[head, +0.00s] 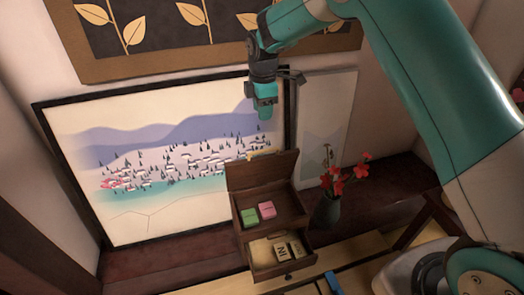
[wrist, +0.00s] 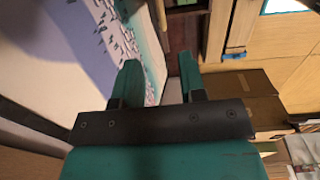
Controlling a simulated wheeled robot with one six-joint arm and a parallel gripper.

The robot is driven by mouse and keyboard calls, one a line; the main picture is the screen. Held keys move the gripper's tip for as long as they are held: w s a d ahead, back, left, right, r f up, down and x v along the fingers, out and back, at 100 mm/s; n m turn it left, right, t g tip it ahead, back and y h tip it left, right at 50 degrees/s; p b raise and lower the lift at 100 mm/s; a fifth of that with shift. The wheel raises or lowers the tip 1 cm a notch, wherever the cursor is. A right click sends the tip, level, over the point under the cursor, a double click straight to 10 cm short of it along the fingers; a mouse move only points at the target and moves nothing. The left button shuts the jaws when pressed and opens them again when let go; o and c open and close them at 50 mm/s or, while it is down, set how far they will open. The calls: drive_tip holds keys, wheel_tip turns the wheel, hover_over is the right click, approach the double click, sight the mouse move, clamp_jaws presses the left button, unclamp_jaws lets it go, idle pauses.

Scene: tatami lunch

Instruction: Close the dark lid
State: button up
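The dark lid (head: 250,173) stands raised at the back of a small dark wooden box (head: 283,229). The box's upper compartment is exposed, with a green block (head: 249,217) and a pink block (head: 267,210) in it. Its lower drawer (head: 284,270) is pulled out and holds light lettered pieces. My gripper (head: 264,112) hangs above the lid, clearly apart from it. In the wrist view my gripper (wrist: 160,80) has its two fingers spread with nothing visible between them. I cannot make out the lid for sure in the wrist view.
A dark vase (head: 327,210) with red flowers (head: 345,177) stands right of the box. A framed landscape picture (head: 110,215) and a pale panel (head: 322,125) are behind. A brown carton (wrist: 245,97) shows at right in the wrist view.

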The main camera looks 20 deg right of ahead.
drive_tip(key=f, duration=0.5)
drive_tip(key=f+b, duration=0.1)
drive_tip(key=f, duration=0.3)
drive_tip(key=f+b, duration=0.1)
drive_tip(key=f, duration=0.4)
drive_tip(key=shift+w+f, duration=0.25)
drive_tip(key=shift+f, duration=0.05)
clamp_jaws()
